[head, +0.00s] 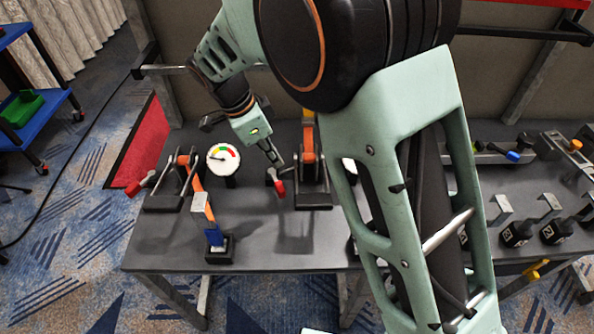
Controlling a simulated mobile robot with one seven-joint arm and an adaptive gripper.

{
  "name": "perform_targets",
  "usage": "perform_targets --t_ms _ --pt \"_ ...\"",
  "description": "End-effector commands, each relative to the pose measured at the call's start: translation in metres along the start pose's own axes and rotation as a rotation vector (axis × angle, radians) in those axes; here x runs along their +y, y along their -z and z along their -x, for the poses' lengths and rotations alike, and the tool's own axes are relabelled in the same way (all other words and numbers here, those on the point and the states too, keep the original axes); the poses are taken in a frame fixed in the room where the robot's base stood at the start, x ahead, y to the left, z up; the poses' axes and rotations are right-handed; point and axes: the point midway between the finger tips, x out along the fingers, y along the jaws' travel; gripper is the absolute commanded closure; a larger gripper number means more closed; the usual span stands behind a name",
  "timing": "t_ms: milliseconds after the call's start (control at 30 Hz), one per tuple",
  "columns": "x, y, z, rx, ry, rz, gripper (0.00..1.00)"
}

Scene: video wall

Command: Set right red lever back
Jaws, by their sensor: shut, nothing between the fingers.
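The right red lever (279,188) belongs to a dark fixture with an orange upright part (309,142) on the grey table. Its red handle points toward the table's front, to the left of the fixture. My gripper (276,161) is shut and empty, pointing down just above and behind the red handle. I cannot tell whether the fingertips touch the lever. The left red lever (135,188) sticks out to the left of a similar fixture (166,202) near the table's left end. My arm hides part of the table right of the right lever.
A round gauge (223,157) stands between the two levers, and a second one (349,164) is partly hidden by my arm. Several black blocks and hooks (516,232) are at the right. The front middle of the table (275,245) is clear.

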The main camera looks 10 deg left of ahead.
Motion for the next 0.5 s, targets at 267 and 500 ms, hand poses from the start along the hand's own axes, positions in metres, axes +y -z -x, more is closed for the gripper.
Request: perform_targets --t_ms 267,500 --pt "-0.0046 -0.0079 -0.0019 0.0 0.007 -0.008 1.0" --pt "-0.004 -0.0073 -0.0048 0.001 0.005 -0.007 1.0"
